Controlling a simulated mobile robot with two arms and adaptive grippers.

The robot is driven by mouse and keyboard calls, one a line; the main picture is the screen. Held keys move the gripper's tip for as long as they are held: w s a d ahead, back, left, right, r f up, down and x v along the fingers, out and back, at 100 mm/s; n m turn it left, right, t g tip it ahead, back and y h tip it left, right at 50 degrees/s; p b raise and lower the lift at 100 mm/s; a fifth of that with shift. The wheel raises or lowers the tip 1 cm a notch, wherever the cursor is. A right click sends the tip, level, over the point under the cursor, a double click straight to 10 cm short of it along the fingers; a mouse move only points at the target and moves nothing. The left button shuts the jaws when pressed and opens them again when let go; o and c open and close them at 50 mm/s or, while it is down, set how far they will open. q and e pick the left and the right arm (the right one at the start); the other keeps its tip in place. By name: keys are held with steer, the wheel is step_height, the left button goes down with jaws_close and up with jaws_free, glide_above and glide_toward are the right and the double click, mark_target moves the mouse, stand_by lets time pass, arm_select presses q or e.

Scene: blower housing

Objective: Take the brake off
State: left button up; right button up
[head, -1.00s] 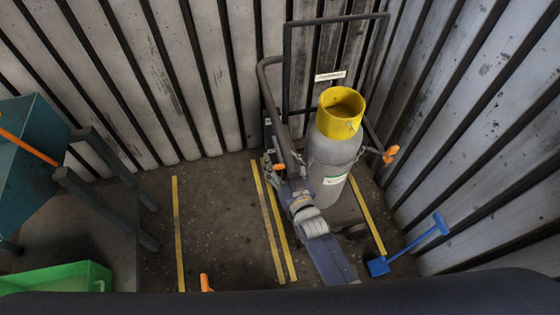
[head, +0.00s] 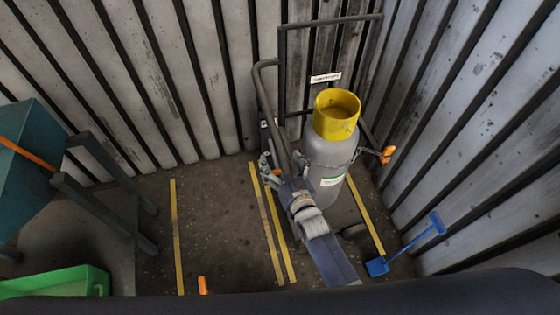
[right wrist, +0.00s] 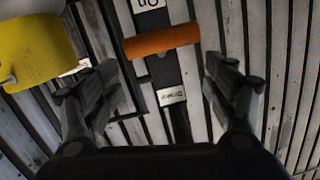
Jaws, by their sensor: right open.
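A grey gas cylinder (head: 325,165) with a yellow collar (head: 337,115) stands upright on a dark tube-framed trolley (head: 282,60). My right gripper (head: 281,166) is at the trolley's left upright, left of the cylinder. In the right wrist view, my right gripper (right wrist: 160,80) is open and empty. An orange grip (right wrist: 162,40) on a dark flat lever or bar (right wrist: 160,70) lies across the gap, beyond the fingertips, apparently untouched. The yellow collar (right wrist: 35,50) shows at left. Another orange handle (head: 388,154) sticks out right of the cylinder. My left gripper is out of view.
Slatted walls close in the back and right. A blue long-handled tool (head: 405,250) lies at right. A teal bin (head: 30,150) on dark legs and a green crate (head: 60,281) are at left. The floor between yellow lines (head: 176,235) is mostly clear, with an orange piece (head: 203,285) at front.

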steer(key=shift+s+a, duration=0.1)
steer(key=shift+s+f, duration=0.1)
steer(key=shift+s, duration=0.05)
steer(key=v, duration=1.1)
steer(key=shift+s+d, duration=0.25)
steer(key=shift+s, duration=0.05)
